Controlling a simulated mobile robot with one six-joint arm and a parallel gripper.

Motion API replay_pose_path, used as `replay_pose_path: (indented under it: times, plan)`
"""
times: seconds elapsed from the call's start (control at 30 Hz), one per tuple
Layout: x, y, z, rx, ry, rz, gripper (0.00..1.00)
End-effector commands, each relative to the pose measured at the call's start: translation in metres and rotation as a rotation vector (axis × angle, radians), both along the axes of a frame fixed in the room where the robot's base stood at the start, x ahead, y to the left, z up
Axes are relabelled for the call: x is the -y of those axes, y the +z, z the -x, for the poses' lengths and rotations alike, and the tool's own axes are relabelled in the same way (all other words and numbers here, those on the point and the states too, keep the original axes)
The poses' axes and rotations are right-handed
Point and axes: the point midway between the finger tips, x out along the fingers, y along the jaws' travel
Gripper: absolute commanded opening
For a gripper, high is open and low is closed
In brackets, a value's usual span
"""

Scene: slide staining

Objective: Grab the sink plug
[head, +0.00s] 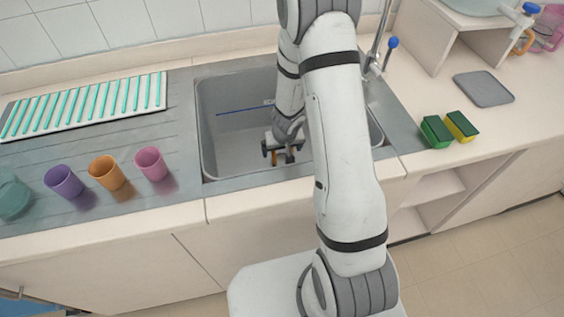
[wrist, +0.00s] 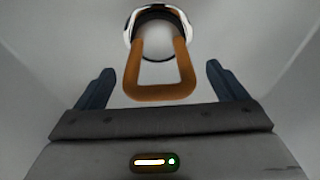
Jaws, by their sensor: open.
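The sink plug (wrist: 160,93) shows in the wrist view as an orange-brown loop handle joined to a round white and dark part at the top. In the head view a little of its orange (head: 290,157) shows low in the sink (head: 215,150), mostly hidden by my gripper. My gripper (head: 283,152) reaches down into the sink. Its two dark blue fingers (wrist: 160,72) are open in the wrist view, with the loop handle between them and a gap on each side. I cannot tell the height difference.
Sink walls surround my gripper. A thin blue rod (head: 243,111) shows in the sink. The faucet (head: 377,45) stands behind right. Purple, orange and pink cups (head: 150,164) stand left, before a striped rack (head: 85,105). Green and yellow sponges (head: 437,132) lie right.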

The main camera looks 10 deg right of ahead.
Motion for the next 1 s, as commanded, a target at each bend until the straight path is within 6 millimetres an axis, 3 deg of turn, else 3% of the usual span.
replay_pose_path:
  times: [0.03, 0.17, 0.5, 1.0]
  plan:
    - [0.002, -0.012, -0.002, 0.000, -0.003, -0.001, 0.92]
    - [0.001, -0.024, -0.005, 0.000, 0.001, -0.001, 0.92]
    - [0.000, -0.025, -0.007, 0.000, 0.002, 0.000, 0.91]
    - [0.000, -0.025, -0.007, 0.000, 0.002, 0.000, 0.51]
